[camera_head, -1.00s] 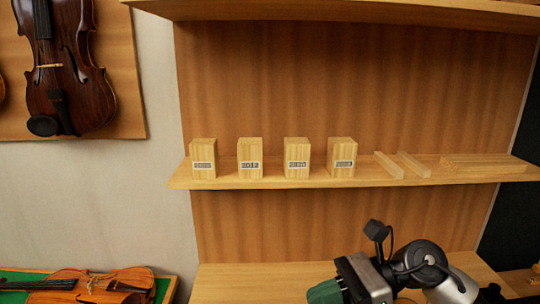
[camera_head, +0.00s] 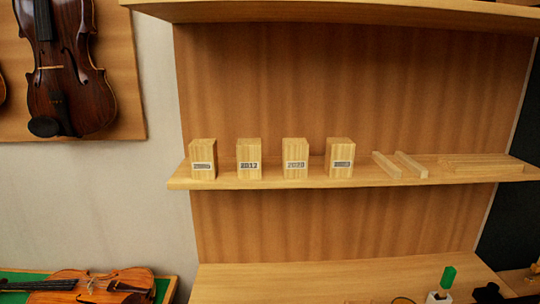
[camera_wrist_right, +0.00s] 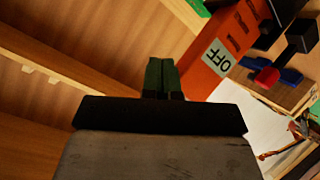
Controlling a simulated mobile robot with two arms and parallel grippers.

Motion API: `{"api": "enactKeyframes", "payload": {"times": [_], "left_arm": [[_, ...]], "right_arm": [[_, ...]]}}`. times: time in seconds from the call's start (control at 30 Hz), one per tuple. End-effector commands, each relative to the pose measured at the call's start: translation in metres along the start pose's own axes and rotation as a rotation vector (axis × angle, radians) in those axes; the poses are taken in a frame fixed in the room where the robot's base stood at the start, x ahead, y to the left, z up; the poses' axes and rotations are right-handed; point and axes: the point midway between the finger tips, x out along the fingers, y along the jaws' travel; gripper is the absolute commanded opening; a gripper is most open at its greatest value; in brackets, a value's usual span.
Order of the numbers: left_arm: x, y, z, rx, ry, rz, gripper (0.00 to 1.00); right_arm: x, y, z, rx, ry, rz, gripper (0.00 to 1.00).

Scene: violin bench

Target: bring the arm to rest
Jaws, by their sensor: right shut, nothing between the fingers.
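My right gripper (camera_wrist_right: 162,78) shows in the right wrist view, its two green fingers pressed together with nothing between them. It points toward wooden boards and is near an orange-red object (camera_wrist_right: 230,38) with an "OFF" label; I cannot tell whether they touch. In the head view my right arm is out of the picture. My left gripper is in neither view.
The wooden shelf (camera_head: 270,183) holds several labelled blocks (camera_head: 249,157) and thin wood strips (camera_head: 412,165). A green-topped item (camera_head: 447,278) stands on the lower bench (camera_head: 250,283). A violin (camera_head: 85,286) lies lower left. Blue-and-red parts (camera_wrist_right: 277,75) show in the wrist view.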

Motion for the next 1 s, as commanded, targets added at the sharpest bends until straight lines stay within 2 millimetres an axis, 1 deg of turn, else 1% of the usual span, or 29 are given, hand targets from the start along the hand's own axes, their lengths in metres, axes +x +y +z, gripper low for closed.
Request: {"api": "enactKeyframes", "payload": {"times": [0.03, 0.1, 0.2, 0.3, 0.47, 0.53, 0.67, 0.77, 0.87, 0.97, 1.0], "left_arm": [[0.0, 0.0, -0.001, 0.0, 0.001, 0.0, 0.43], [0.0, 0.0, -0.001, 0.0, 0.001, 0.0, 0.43], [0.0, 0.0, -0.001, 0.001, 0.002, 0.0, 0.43], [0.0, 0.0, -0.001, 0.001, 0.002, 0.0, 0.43], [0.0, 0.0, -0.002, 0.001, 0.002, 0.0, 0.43], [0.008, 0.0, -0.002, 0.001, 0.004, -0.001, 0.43], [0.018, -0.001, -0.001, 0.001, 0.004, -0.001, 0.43], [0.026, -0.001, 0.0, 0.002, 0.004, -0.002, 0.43], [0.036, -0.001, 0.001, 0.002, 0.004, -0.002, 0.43], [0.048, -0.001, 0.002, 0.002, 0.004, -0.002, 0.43], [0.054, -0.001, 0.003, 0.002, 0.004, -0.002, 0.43]], "right_arm": [[-0.01, -0.012, 0.024, 0.075, -0.107, -0.05, 0.0], [-0.023, -0.026, 0.051, 0.16, -0.239, -0.108, 0.0], [-0.044, -0.044, 0.081, 0.258, -0.4, -0.176, 0.0], [-0.067, -0.059, 0.105, 0.338, -0.544, -0.233, 0.0], [-0.106, -0.081, 0.134, 0.444, -0.753, -0.314, 0.0], [-0.09, -0.094, 0.151, 0.444, -0.767, -0.319, 0.0], [-0.062, -0.115, 0.18, 0.438, -0.777, -0.324, 0.0], [-0.042, -0.135, 0.206, 0.435, -0.788, -0.329, 0.0], [-0.02, -0.158, 0.239, 0.431, -0.801, -0.336, 0.0], [0.003, -0.188, 0.281, 0.426, -0.818, -0.344, 0.0], [0.012, -0.202, 0.301, 0.424, -0.825, -0.348, 0.0]]}}
